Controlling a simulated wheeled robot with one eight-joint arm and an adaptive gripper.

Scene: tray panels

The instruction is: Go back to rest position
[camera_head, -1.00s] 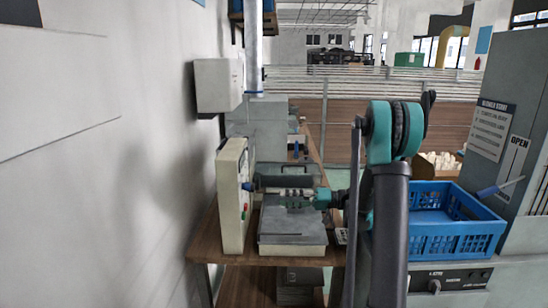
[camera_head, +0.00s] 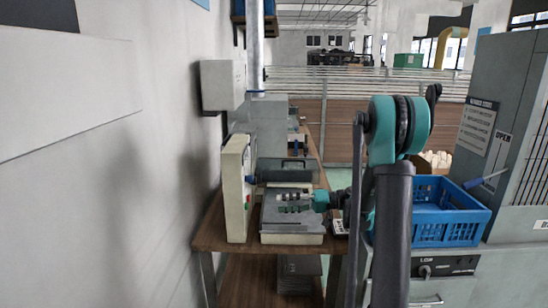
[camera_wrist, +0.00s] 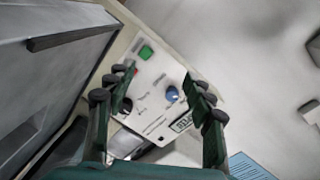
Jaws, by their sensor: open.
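My gripper (camera_head: 284,203) is over the flat grey bed of a small bench machine, pointing left toward its upright cream control panel (camera_head: 235,190). Its jaws are open and nothing shows between them. In the wrist view the two dark fingers of my gripper (camera_wrist: 162,92) stand apart in front of the control panel (camera_wrist: 150,118), which carries a green button, a red button partly behind the left finger, and a blue knob. From these views I cannot tell whether a fingertip touches the panel.
The machine stands on a brown wooden bench (camera_head: 212,236) against the left wall, with a grey wall box (camera_head: 220,85) above. A blue crate (camera_head: 448,228) is right of my arm, beside a tall grey cabinet (camera_head: 510,120). A wooden partition (camera_head: 400,115) crosses behind.

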